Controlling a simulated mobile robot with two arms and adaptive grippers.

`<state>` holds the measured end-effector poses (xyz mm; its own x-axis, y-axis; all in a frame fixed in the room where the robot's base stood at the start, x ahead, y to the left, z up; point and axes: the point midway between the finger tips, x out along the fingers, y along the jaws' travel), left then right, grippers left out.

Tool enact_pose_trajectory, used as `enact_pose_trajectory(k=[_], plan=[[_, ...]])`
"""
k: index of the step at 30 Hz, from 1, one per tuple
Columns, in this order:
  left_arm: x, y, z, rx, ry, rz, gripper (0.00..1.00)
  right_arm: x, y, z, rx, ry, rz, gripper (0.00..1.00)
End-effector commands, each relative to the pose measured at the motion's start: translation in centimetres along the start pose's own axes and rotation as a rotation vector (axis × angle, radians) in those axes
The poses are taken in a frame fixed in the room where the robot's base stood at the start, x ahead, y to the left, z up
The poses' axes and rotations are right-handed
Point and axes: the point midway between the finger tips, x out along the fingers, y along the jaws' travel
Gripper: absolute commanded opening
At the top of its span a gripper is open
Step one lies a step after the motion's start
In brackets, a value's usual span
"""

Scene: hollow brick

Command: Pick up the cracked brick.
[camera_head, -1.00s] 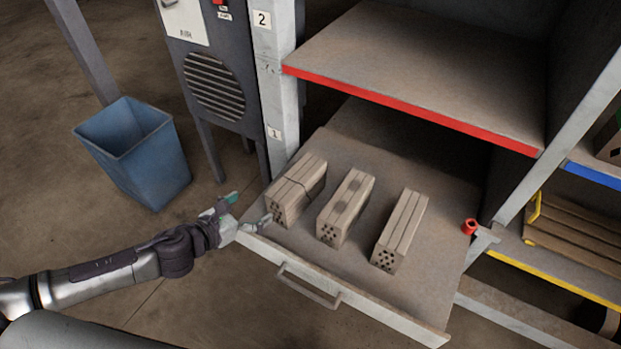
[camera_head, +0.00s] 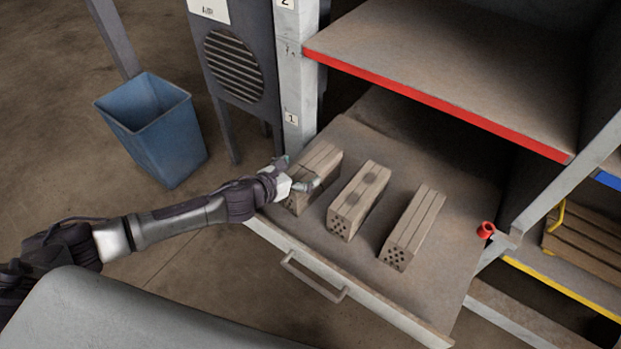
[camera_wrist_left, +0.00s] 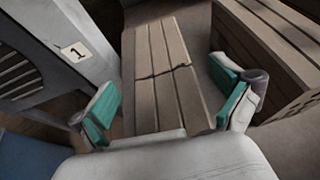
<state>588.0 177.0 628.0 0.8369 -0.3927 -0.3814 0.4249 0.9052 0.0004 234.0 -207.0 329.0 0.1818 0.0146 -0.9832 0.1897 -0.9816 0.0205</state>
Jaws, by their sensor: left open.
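The cracked brick (camera_head: 322,157) is the left one of three hollow bricks on the pulled-out drawer (camera_head: 300,250). In the left wrist view a dark crack runs across the top of this brick (camera_wrist_left: 160,82). My left gripper (camera_head: 298,173) is at the brick's near end. The wrist view shows its two teal-padded fingers (camera_wrist_left: 166,98) apart, one on each side of the brick. The left finger is clear of it; the right one is close to its side, and I cannot tell if it touches. My right gripper is not in view.
A stained brick (camera_head: 358,200) and a plain brick (camera_head: 413,228) lie to the right. A red ring-like part (camera_head: 486,230) is at the drawer's right edge. A red-edged shelf (camera_head: 450,65) overhangs the drawer's back. A grey post (camera_head: 297,80) stands behind left; a blue bin (camera_head: 165,140) is left.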

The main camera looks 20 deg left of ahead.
Motion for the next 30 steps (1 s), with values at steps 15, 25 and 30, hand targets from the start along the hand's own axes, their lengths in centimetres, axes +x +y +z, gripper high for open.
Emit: enact_pose_trajectory(k=[15, 25, 30], plan=[[3.0, -0.2, 0.0, 0.0, 0.001, -0.002, 0.95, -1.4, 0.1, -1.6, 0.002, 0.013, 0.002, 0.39], [3.0, -0.2, 0.0, 0.0, 0.001, -0.002, 0.4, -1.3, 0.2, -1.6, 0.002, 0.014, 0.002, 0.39], [3.0, -0.2, 0.0, 0.0, 0.001, -0.002, 0.12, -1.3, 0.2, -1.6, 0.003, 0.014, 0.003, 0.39]])
